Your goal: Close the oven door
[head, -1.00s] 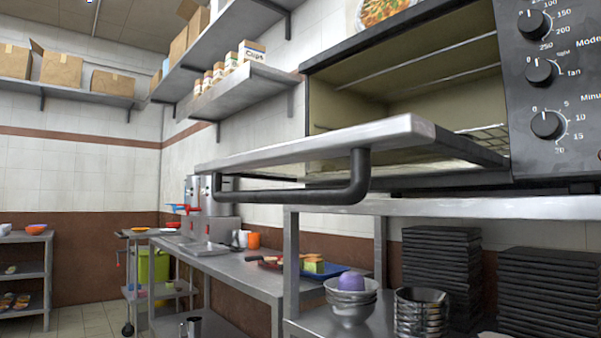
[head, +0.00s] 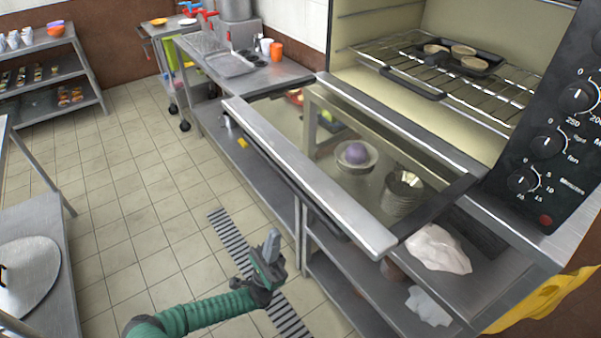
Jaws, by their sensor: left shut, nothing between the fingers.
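The oven (head: 470,140) stands at the right with its cavity exposed. Its door (head: 312,180) is open and folded down to about level, with a glass pane and a metal edge toward me. Through the glass I see bowls on the shelf below. My left gripper (head: 272,245) is in the lower middle of the head view, on a green arm. It is shut and empty, in front of the door's outer edge and apart from it. The door handle is mostly hidden under the edge. My right gripper is not in view.
A steel shelf unit (head: 480,250) with white cloths is under the oven. A metal table (head: 40,255) stands at the left. The tiled floor (head: 140,190) between is clear.

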